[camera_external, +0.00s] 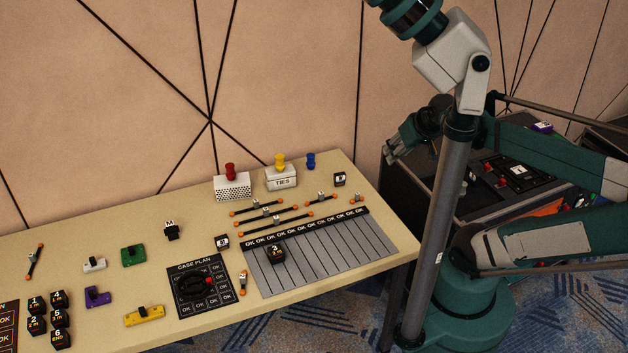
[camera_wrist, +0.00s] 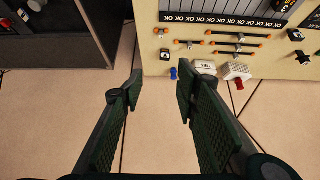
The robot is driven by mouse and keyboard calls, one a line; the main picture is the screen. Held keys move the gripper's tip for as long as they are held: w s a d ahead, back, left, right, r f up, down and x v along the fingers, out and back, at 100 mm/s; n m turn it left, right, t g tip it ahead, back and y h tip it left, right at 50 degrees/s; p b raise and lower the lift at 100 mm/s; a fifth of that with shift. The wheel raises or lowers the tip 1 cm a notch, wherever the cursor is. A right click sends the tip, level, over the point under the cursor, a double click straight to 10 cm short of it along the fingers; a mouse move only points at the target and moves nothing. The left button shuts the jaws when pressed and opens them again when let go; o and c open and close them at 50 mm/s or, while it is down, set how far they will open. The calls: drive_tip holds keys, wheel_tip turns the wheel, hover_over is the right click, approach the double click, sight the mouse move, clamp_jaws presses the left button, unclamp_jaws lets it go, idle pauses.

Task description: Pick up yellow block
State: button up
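The yellow block (camera_external: 144,315) lies near the front edge of the table at the lower left in the external view, with a small black piece on top. It is not in the wrist view. My gripper (camera_external: 392,153) is far to its right and above it, beyond the table's right end. In the wrist view my gripper (camera_wrist: 157,88) has its two fingers wide apart, with nothing between them.
The table (camera_external: 209,225) holds a purple block (camera_external: 97,296), a green block (camera_external: 133,255), a white block (camera_external: 94,265) and several black numbered cubes near the yellow block. Boxes with red (camera_external: 230,172) and yellow (camera_external: 280,160) pegs stand at the back. A dark cabinet (camera_external: 450,207) stands right.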

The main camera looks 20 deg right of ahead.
drive_tip(key=shift+o, duration=1)
